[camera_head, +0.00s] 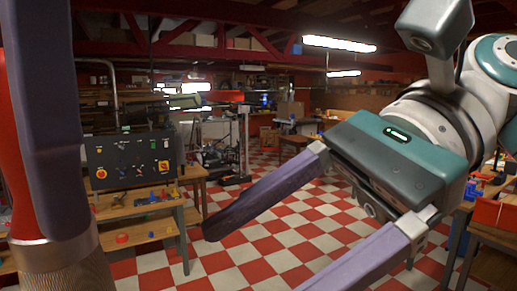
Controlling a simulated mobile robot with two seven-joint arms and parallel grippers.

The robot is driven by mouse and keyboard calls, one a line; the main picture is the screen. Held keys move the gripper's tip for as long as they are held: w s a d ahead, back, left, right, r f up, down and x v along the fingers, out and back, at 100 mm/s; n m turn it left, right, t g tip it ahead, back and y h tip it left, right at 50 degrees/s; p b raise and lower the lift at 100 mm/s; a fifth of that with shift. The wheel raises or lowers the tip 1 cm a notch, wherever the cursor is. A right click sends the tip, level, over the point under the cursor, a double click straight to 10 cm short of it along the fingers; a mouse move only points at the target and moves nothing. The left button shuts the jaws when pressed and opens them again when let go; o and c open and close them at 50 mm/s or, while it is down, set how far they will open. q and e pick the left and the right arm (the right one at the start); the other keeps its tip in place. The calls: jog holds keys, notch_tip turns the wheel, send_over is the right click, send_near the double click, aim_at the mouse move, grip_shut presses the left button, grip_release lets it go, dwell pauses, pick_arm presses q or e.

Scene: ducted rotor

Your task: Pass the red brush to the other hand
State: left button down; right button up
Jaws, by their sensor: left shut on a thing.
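The red brush (14,205) is very close at the left edge, roughly upright. Its red handle, silver band and brown bristle end at the bottom show in part; the rest is cut off by the frame. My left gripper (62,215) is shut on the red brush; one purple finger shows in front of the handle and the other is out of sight. My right gripper (258,262) comes in from the right with its two purple fingers spread wide. It is open and empty, pointing down and left, apart from the brush.
A wooden bench with a black control panel (128,160) and small coloured parts stands behind the brush. A red bin (495,215) is on a table at the right. Machines and shelves line the back. The red and white checkered floor (262,245) is open in the middle.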

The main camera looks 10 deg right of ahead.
aim_at(97, 240)
notch_tip(97, 240, up, 6)
jog(key=m+g+y, duration=0.1)
jog(key=m, duration=0.1)
jog(key=x, duration=1.1)
jog(key=shift+s+a+r, duration=0.1)
jog(key=shift+s+a, duration=0.2)
jog(key=shift+a, duration=0.2)
grip_shut()
pick_arm(q)
jog(key=shift+c, duration=2.3)
grip_release()
jog(key=shift+r, duration=0.1)
